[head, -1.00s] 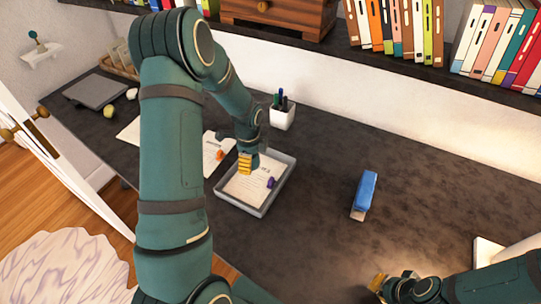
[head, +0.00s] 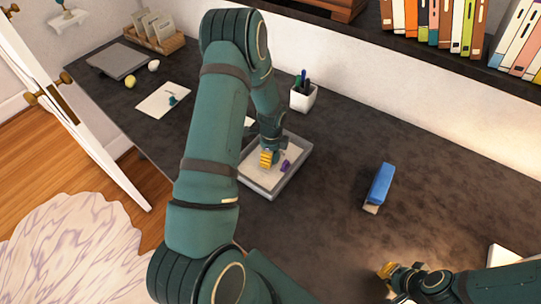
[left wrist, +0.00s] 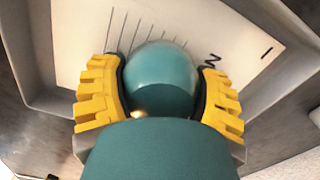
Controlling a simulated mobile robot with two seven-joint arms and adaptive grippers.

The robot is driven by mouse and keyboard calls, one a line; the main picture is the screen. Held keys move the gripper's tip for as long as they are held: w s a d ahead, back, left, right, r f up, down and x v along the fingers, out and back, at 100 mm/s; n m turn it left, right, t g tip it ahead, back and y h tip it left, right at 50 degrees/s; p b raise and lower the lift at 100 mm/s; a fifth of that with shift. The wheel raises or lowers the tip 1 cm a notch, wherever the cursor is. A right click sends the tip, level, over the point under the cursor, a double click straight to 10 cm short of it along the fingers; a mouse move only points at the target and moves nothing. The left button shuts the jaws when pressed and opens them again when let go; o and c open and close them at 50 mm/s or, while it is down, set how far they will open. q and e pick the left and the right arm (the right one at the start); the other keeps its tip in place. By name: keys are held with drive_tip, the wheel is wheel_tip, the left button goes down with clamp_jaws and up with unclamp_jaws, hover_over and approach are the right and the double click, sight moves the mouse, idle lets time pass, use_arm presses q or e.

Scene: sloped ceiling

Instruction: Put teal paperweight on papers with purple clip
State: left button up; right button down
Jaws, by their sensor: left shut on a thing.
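The teal paperweight (left wrist: 161,78) is a smooth rounded piece between the yellow fingers of my left gripper (left wrist: 160,92) in the left wrist view. In the head view, my left gripper (head: 267,158) is low over the grey tray (head: 269,192), and the paperweight cannot be made out. The papers (head: 259,176) lie in the tray, with the purple clip (head: 286,166) on them, just right of the gripper. I cannot tell whether the paperweight touches the papers. My right gripper (head: 388,270) is at the lower right, its opening unclear.
A blue stapler (head: 380,184) stands right of the tray. A white pen cup (head: 303,97) is behind it. Another paper with a small teal item (head: 172,100) lies at the left. My left arm hides part of the desk. The desk's right middle is clear.

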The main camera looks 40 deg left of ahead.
use_arm(q)
drive_tip(key=shift+f, duration=0.2)
drive_tip(key=shift+f, duration=0.2)
drive_tip(key=o, duration=1.3)
drive_tip(key=shift+o, duration=0.2)
drive_tip(key=shift+r, duration=0.15)
